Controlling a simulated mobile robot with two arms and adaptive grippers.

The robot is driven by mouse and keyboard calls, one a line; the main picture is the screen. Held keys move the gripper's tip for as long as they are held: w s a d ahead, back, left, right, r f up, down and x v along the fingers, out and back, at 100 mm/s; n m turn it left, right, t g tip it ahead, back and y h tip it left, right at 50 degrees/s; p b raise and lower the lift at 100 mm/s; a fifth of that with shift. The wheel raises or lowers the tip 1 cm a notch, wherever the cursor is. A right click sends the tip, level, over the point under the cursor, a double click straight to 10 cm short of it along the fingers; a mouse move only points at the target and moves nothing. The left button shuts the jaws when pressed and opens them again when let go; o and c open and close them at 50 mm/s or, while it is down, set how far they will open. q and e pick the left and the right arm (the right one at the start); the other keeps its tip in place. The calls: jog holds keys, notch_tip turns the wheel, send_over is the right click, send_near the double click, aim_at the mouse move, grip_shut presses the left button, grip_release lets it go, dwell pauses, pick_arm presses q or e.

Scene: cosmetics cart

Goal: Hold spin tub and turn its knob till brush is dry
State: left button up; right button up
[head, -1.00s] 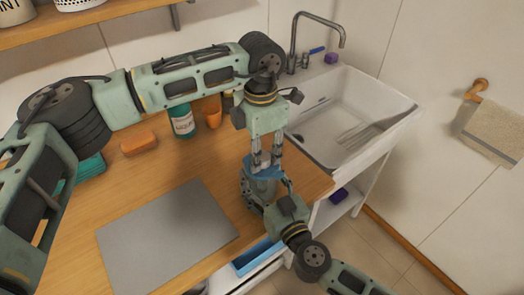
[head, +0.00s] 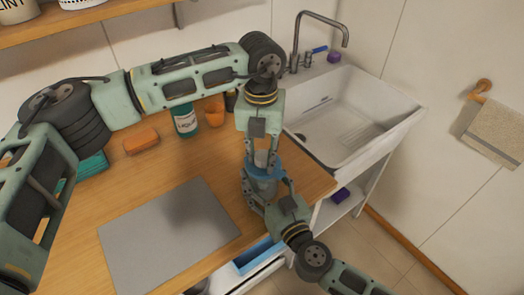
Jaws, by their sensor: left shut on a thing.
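The spin tub (head: 264,187) stands near the right end of the wooden counter. It has a greyish body and a blue top (head: 266,169). My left gripper (head: 262,158) points straight down over it and is shut at the knob on top, which the fingers mostly hide. My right gripper (head: 264,194) comes from the lower right, with its fingers on both sides of the tub's body, shut on it. The brush cannot be made out; the inside of the tub is hidden.
A grey mat (head: 168,235) lies on the counter at left. An orange sponge (head: 141,140), a teal bottle (head: 185,124) and an orange cup (head: 214,113) stand behind. A white sink (head: 345,120) with a tap is at right.

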aim_at(262, 157)
pick_arm(q)
jog(key=n, duration=0.6)
jog(key=shift+a+n, duration=0.3)
jog(key=shift+a, duration=0.05)
jog(key=n, duration=0.4)
jog(key=shift+s+d+n, duration=0.1)
jog(key=shift+s+n, duration=0.1)
jog(key=shift+n, duration=0.1)
jog(key=shift+s+f, duration=0.1)
jog(key=o, duration=1)
jog(key=shift+d, duration=0.1)
jog(key=shift+r, duration=0.25)
notch_tip(262, 157, up, 12)
jog(key=shift+d+f, duration=0.15)
jog(key=shift+f, duration=0.05)
